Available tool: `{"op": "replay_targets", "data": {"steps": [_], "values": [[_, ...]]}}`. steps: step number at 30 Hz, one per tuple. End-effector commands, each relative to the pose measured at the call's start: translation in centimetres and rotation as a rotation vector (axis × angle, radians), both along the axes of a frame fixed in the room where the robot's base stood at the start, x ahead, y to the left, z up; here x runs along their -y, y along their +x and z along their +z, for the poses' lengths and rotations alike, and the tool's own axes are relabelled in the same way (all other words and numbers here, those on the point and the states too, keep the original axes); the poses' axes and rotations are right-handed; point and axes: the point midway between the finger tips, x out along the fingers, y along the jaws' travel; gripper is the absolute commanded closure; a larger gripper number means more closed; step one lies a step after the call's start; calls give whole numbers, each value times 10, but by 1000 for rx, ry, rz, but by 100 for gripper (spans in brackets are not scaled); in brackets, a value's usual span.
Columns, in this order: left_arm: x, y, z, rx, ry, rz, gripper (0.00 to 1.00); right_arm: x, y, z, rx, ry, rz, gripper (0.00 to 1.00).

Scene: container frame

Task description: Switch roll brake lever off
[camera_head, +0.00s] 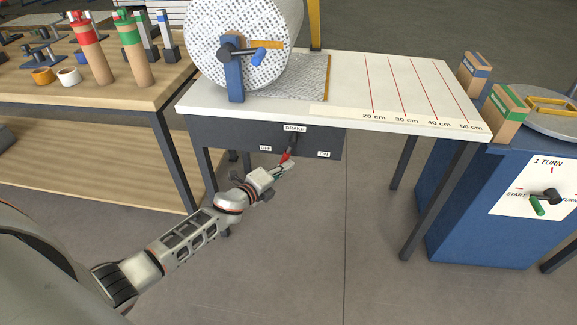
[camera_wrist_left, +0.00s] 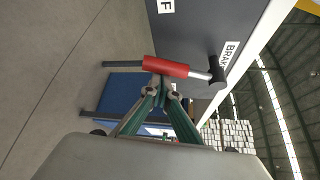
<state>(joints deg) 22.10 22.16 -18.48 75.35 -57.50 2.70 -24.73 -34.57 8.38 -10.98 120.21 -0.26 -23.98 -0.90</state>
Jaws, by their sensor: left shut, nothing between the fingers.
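The brake lever has a red handle (camera_head: 285,156) and hangs from a dark pivot on the grey panel (camera_head: 225,133) under the white table. It points down and slightly left, between the OFF label (camera_head: 265,148) and the ON label (camera_head: 323,154). In the left wrist view the red handle (camera_wrist_left: 165,66) lies across the picture, joined by a metal rod to the dark pivot (camera_wrist_left: 216,74) beside the BRAKE label (camera_wrist_left: 228,53). My left gripper (camera_head: 284,166) is shut and empty, its fingertips (camera_wrist_left: 160,88) right at the handle; whether they touch it is unclear. My right gripper is not in view.
A large white roll (camera_head: 237,40) stands on the white table (camera_head: 345,80). A wooden workbench (camera_head: 140,90) with tools is at the left. A blue cabinet (camera_head: 470,210) with a turn dial stands at the right. The floor in front is clear.

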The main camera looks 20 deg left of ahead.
Motion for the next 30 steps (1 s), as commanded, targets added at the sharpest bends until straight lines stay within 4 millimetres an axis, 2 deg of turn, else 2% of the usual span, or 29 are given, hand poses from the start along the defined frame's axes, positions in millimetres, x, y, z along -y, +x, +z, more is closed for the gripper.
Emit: {"op": "replay_targets", "data": {"steps": [13, 30], "values": [[-17, -5, 4, 0, -6, 4, 100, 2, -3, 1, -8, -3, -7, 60], [-23, -5, 6, 1, -4, 7, 100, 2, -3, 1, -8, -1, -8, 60]]}}
